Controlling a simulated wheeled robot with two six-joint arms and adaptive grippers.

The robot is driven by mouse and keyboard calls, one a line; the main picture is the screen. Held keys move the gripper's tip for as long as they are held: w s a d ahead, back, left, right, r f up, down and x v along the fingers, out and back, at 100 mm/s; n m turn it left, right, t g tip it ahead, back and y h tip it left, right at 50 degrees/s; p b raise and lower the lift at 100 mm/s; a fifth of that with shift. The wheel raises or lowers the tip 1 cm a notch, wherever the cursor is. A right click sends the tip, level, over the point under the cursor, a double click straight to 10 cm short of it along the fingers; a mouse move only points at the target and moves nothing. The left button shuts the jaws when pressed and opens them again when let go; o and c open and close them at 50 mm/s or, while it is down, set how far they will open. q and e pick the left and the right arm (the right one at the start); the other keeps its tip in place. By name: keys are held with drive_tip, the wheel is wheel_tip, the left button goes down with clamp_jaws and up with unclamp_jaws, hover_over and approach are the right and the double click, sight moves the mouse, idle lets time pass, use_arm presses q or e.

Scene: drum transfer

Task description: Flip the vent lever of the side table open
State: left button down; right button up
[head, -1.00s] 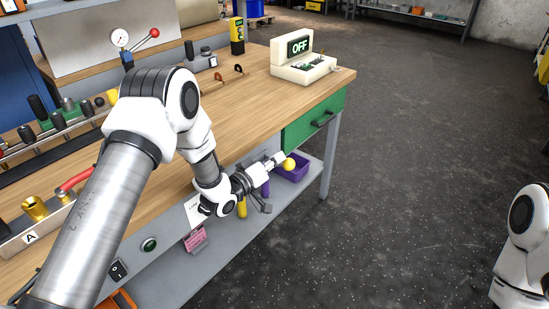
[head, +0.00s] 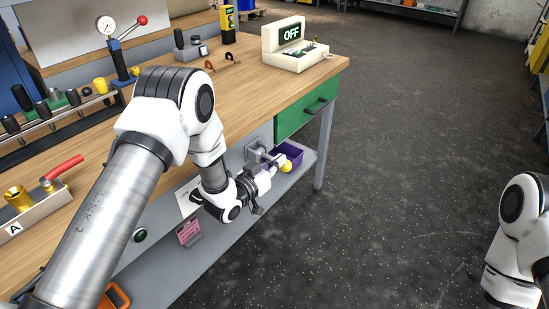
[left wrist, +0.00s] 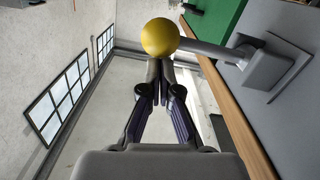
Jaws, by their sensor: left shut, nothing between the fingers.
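The vent lever is a grey arm with a yellow ball knob (head: 286,167) on the side of the table (head: 255,95). Its grey hub (head: 255,150) sits on the front panel, left of the green drawer. In the left wrist view the knob (left wrist: 160,37) stands just past the fingertips, with the lever arm (left wrist: 212,48) running right to the hub (left wrist: 268,65). My left gripper (head: 274,164) is shut and empty, right at the knob; it shows also in the left wrist view (left wrist: 159,66). I cannot tell whether they touch. My right gripper is out of view.
An OFF display box (head: 290,50) stands on the tabletop. The floor to the right is clear.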

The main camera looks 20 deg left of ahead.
use_arm(q)
drive_tip(key=f+m, duration=0.1)
drive_tip(key=f+b, duration=0.1)
drive_tip(key=m, duration=0.1)
drive_tip(key=shift+s+d+f+m, duration=0.1)
drive_tip(key=shift+d+f+m, duration=0.2)
drive_tip(key=shift+f, duration=0.1)
drive_tip(key=shift+a+f+m+y+b, duration=0.2)
drive_tip(key=shift+f+m+y+b, duration=0.1)
drive_tip(key=shift+f+m+b, duration=0.85)
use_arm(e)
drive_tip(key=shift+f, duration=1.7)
use_arm(q)
drive_tip(key=shift+f, duration=0.2)
